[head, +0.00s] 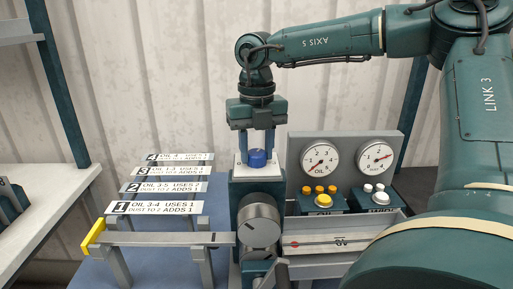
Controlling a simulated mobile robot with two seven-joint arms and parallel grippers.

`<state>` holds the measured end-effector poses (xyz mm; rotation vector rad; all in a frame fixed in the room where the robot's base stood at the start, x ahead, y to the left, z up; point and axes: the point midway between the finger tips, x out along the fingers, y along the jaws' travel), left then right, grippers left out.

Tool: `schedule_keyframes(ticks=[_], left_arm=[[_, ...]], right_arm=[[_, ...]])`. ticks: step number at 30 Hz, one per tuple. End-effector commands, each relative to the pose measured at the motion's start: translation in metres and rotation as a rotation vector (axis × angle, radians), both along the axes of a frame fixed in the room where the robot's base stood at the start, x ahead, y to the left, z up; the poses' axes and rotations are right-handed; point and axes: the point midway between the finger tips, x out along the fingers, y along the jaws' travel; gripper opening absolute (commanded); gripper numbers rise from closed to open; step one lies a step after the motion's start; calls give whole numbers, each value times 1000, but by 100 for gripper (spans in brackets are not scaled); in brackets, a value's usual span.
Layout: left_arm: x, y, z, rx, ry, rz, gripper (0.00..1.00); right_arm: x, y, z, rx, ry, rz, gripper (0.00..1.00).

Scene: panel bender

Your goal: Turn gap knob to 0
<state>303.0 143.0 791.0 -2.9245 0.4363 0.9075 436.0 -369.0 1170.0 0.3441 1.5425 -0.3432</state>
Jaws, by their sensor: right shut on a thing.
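A blue round knob (257,158) sits on a white plate (242,168) on top of a dark teal post. It is the likeliest gap knob, but no label on it is readable. My right gripper (257,148) points straight down over it, with one blue finger on each side, and is shut on the knob. The gripper hides the knob's back, and no pointer or scale mark can be read there. My left gripper is not in view.
A large grey roller (259,226) with a dark mark is below the knob. Two dials, OIL (320,160) and another (375,157), stand at right above yellow and white buttons. Numbered label strips (155,208) stand at left.

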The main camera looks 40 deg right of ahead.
Motion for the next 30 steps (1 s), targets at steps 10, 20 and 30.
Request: schedule_keyframes(ticks=[10, 20, 30], left_arm=[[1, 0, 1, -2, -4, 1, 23], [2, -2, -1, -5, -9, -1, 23], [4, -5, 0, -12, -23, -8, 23]], right_arm=[[0, 0, 0, -1, 0, 8, 14], [0, 0, -1, -3, 1, 146, 14], [0, 0, 0, -2, 1, 451, 14]])
